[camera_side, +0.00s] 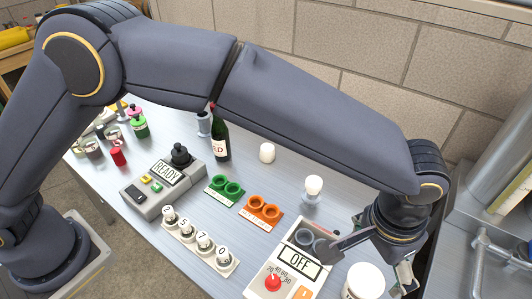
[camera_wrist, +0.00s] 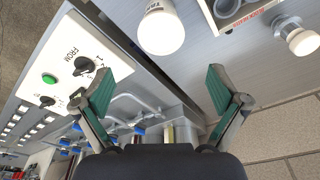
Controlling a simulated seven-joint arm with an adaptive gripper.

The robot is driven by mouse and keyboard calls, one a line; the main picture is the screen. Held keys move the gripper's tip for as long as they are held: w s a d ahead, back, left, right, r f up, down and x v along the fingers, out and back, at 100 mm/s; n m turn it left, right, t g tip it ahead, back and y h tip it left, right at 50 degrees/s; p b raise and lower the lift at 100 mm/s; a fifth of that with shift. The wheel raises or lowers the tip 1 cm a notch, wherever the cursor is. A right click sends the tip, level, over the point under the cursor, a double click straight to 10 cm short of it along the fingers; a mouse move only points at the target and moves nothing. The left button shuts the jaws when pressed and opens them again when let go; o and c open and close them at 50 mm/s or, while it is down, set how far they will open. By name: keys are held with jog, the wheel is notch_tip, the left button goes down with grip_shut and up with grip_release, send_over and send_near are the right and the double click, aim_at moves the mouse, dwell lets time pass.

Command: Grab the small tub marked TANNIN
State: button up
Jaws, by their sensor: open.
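A white tub (camera_side: 366,281) with a rounded white lid stands at the near right edge of the bench, cut off by the bottom of the side view. In the wrist view the tub (camera_wrist: 161,30) is at the top centre, and its dark lettering is only partly readable, starting with what looks like "TAN". My gripper (camera_wrist: 160,92) is open and empty, its green-padded fingers spread wide below the tub in that picture. In the side view my gripper (camera_side: 368,262) hangs beside and above the tub. The tub is not between the pads in the wrist view.
A machine showing OFF (camera_side: 299,263) with a red knob stands just left of the tub. A white bulb-shaped piece (camera_side: 313,187) stands behind it. Orange holders (camera_side: 262,211), green holders (camera_side: 225,189) and a dark bottle (camera_side: 220,138) are farther left. A sink tap (camera_side: 489,236) is at right.

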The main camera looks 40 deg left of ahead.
aim_at(367, 280)
jog(key=f, duration=0.4)
jog(key=w+f, duration=0.1)
jog(key=f, duration=0.4)
jog(key=d+f, duration=0.1)
jog(key=f, duration=0.3)
jog(key=shift+w+f, duration=0.25)
jog(key=shift+w, duration=0.05)
jog(key=shift+c, duration=0.5)
jog(key=c, duration=1.3)
jog(key=shift+c, duration=0.6)
jog(key=shift+r, duration=0.15)
